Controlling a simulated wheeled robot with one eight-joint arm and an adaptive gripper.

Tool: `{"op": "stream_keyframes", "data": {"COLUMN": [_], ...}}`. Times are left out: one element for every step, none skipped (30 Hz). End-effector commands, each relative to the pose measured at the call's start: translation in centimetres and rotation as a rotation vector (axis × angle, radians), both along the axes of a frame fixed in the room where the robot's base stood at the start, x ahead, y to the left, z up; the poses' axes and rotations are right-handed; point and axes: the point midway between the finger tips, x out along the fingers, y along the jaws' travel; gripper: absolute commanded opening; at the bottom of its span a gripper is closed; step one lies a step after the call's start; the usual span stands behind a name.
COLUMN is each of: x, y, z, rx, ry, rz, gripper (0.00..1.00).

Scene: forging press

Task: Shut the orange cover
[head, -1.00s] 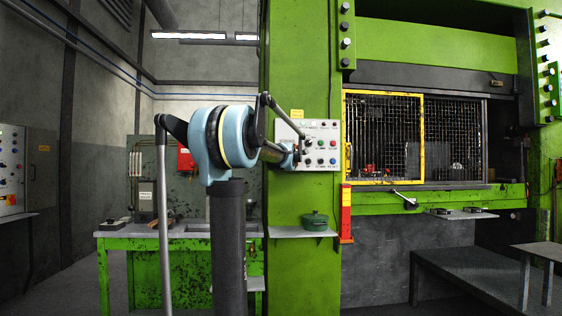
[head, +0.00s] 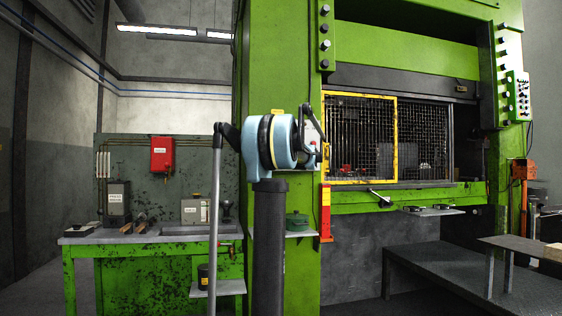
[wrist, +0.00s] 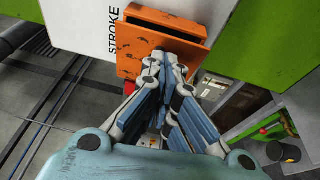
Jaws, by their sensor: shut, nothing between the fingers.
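The orange cover (wrist: 152,45) is at the top middle of the wrist view, on a white panel (wrist: 85,45) lettered STROKE. A dark gap shows along its upper part, between a raised orange edge and the flat orange face. My gripper (wrist: 170,62) is shut and empty, with its fingertips over the lower part of the orange face. I cannot tell whether they touch it. In the head view my arm hides most of the control panel (head: 311,133), and I cannot make out the cover there.
The green press column (head: 283,215) stands behind my arm. A yellow-framed mesh guard (head: 360,181) is to its right, with a lever (head: 380,198) below. A green workbench (head: 150,239) stands left. A dark platform (head: 445,270) is at the lower right.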

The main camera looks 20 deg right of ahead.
Motion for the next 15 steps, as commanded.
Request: {"op": "stream_keyframes", "data": {"x": [0.25, 0.36, 0.50, 0.60, 0.69, 0.80, 0.88, 0.96, 1.03, 1.08, 1.11, 1.14, 1.16, 1.17, 1.18], "y": [-0.30, -0.40, -0.52, -0.58, -0.65, -0.72, -0.76, -0.80, -0.84, -0.86, -0.87, -0.89, -0.90, -0.90, -0.91], "z": [-0.01, 0.00, 0.01, 0.00, 0.00, 0.00, 0.00, 0.00, 0.00, 0.00, 0.00, 0.00, 0.01, 0.01, 0.01], "rx": [0.000, 0.000, 0.000, 0.000, 0.000, 0.000, 0.000, 0.000, 0.000, 0.000, 0.000, 0.000, 0.000, 0.000, 0.000], "ry": [0.000, 0.000, 0.000, 0.000, 0.000, 0.000, 0.000, 0.000, 0.000, 0.000, 0.000, 0.000, 0.000, 0.000, 0.000], "rz": [0.000, 0.000, 0.000, 0.000, 0.000, 0.000, 0.001, 0.001, 0.001, 0.001, 0.001, 0.001, 0.002, 0.002, 0.002], "gripper": [0.00, 0.00, 0.00, 0.00, 0.00, 0.00, 0.00, 0.00, 0.00, 0.00, 0.00, 0.00, 0.00, 0.00, 0.00]}}
